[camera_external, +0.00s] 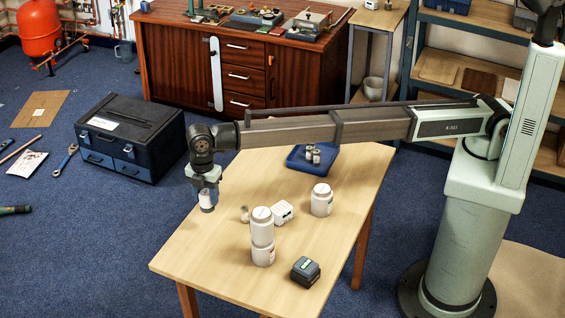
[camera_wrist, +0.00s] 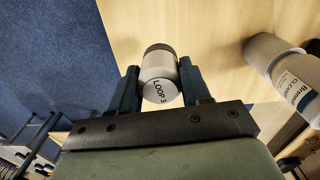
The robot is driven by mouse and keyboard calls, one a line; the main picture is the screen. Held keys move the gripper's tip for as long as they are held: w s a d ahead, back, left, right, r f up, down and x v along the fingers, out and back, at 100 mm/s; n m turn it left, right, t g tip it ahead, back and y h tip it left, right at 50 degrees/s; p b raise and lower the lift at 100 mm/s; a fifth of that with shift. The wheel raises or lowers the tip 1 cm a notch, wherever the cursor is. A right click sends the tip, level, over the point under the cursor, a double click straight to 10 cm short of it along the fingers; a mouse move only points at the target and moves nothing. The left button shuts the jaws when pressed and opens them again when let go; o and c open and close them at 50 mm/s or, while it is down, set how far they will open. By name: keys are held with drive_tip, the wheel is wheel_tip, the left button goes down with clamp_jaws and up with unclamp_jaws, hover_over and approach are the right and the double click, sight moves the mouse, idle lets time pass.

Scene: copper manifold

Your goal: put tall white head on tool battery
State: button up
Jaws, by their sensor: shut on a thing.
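My gripper (camera_external: 207,191) is shut on a white cylindrical head (camera_external: 206,199) with a dark grey end, above the left part of the table. In the wrist view, the head (camera_wrist: 159,72) sits between the two fingers of my gripper (camera_wrist: 157,88), with "LOOP 3" printed on its near end. The tool battery (camera_external: 305,270), a dark block with a green patch on top, rests near the table's front right edge. My gripper is well to the left of it and farther back. The battery's top looks bare.
Two white bottles (camera_external: 262,222) (camera_external: 263,255) overlap between gripper and battery; stacking is unclear. Another bottle (camera_external: 321,200), a white block (camera_external: 283,212) and a small pale round part (camera_external: 245,214) stand nearby. A blue tray (camera_external: 298,163) holds metal parts. The table's front left (camera_external: 205,260) is clear.

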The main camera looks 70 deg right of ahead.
drive_tip(key=shift+a+r, duration=0.1)
drive_tip(key=shift+r, duration=0.2)
drive_tip(key=s+a+r+n, duration=0.2)
drive_tip(key=s+a, duration=0.7)
wheel_tip(320, 180, up, 4)
drive_tip(key=m, duration=0.4)
hover_over(306, 264)
drive_tip(key=shift+f, duration=4.65)
drive_tip(key=shift+f, duration=0.15)
